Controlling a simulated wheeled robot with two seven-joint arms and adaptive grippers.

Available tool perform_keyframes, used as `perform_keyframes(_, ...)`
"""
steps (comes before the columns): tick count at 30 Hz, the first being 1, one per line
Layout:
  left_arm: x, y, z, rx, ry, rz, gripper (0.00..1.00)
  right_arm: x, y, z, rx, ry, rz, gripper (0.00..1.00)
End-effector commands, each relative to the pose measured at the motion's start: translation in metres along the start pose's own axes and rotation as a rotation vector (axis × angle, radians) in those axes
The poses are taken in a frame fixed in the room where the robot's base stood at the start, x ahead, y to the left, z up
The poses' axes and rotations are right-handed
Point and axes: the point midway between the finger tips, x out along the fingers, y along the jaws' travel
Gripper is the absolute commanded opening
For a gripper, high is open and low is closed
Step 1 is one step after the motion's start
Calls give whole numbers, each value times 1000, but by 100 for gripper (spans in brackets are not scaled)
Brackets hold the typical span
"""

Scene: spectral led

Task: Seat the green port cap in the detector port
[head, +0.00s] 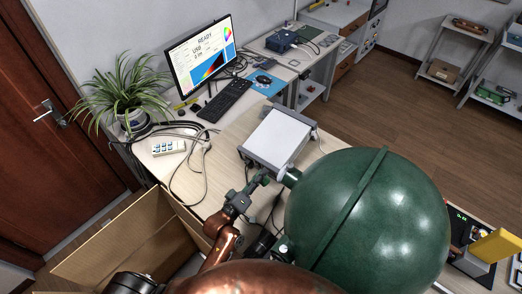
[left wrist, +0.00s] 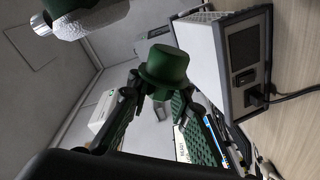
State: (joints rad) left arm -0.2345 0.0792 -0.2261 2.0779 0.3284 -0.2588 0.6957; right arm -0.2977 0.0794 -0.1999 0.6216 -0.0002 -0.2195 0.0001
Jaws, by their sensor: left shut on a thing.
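My left gripper (head: 262,178) is in the head view just left of the large green sphere (head: 365,215), near a short grey fitting (head: 291,177) on its side. The left wrist view shows the gripper (left wrist: 163,88) shut on the green port cap (left wrist: 165,65), a short cylinder with a wider rim. The cap points away from the gripper's palm. Part of a green body with a pale speckled surface and a silver stub (left wrist: 41,24) shows at upper left, apart from the cap. I cannot make out the detector port's opening. My right gripper is not in view.
A white-topped instrument box (head: 278,138) stands on the desk just behind the gripper; it also shows in the wrist view (left wrist: 215,60). Cables (head: 190,165) lie on the desk. An open cardboard box (head: 130,240) is at lower left. A yellow object (head: 495,245) is at right.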

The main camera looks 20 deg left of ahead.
Motion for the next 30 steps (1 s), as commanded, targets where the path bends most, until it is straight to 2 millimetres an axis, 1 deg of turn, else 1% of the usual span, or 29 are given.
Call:
perform_keyframes(1, 8, 11, -12, -95, -13, 12, 0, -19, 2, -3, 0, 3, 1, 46)
perform_keyframes(6, 30, 21, -31, -391, -60, 29, 0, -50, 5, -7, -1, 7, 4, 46)
perform_keyframes(9, 40, 26, -40, -504, -79, 30, 0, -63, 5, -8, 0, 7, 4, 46)
perform_keyframes(12, 45, 28, -46, -562, -89, 28, 0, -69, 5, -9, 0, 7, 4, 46)
perform_keyframes(15, 47, 28, -48, -585, -92, 27, 0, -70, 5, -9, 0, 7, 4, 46)
perform_keyframes(23, 47, 27, -47, -588, -92, 27, 0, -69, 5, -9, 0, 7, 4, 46)
perform_keyframes(30, 46, 28, -46, -590, -94, 27, 0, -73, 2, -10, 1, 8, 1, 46)
